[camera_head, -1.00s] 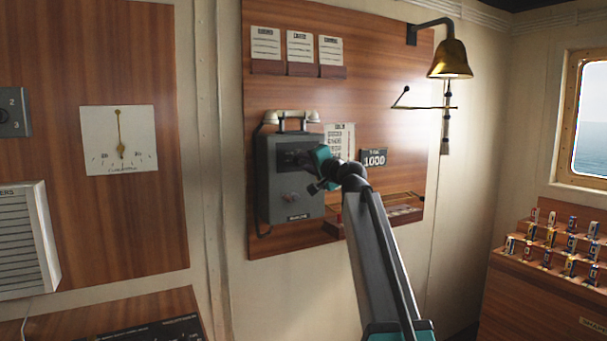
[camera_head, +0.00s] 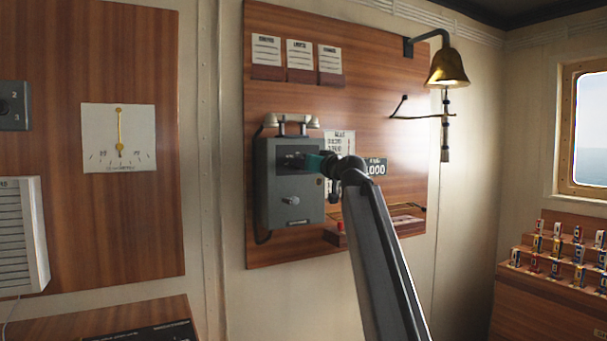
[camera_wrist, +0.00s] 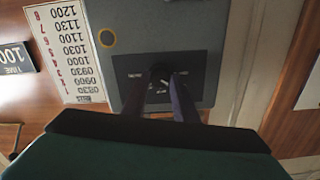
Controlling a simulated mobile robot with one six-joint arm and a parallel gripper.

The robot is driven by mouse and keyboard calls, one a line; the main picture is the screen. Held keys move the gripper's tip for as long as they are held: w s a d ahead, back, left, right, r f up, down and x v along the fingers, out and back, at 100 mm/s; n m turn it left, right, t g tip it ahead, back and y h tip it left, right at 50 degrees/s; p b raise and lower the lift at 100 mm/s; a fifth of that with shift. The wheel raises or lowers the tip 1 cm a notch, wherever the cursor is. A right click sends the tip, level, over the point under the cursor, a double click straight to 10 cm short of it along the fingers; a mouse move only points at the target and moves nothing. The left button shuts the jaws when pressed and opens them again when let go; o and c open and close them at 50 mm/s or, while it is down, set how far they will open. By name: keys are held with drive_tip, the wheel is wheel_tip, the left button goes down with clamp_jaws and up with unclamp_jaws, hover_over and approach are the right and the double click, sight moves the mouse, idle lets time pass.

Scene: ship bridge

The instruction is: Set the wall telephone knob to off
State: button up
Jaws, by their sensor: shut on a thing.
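The wall telephone (camera_head: 287,215) is a grey box on a wooden wall panel, with a handset across its top. Its dark knob plate (camera_head: 288,159) is on the upper front, and the plate also shows in the wrist view (camera_wrist: 192,70). My gripper (camera_wrist: 168,80) reaches this plate and is shut on the dark knob (camera_wrist: 160,72) at its middle. In the head view my gripper (camera_head: 308,161) covers the right part of the plate. White lettering surrounds the knob, but it is too small to read, so I cannot tell the setting.
A light-coloured crank or second knob (camera_head: 290,201) is lower on the telephone. A printed time list (camera_head: 338,140) and a "1000" sign (camera_head: 375,167) are to the right. A brass bell (camera_head: 447,69) hangs at the upper right.

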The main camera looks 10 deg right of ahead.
drive_tip(key=shift+a+f+n+b, duration=0.1)
drive_tip(key=shift+n+b, duration=1.1)
drive_tip(key=shift+n, duration=0.7)
drive_tip(key=shift+a+n+b, duration=0.1)
drive_tip(key=shift+n+b, duration=1.05)
drive_tip(key=shift+n, duration=0.75)
drive_tip(key=o, duration=1.1)
drive_tip(key=shift+c, duration=0.2)
drive_tip(key=shift+s+d, duration=0.1)
drive_tip(key=shift+s, duration=0.05)
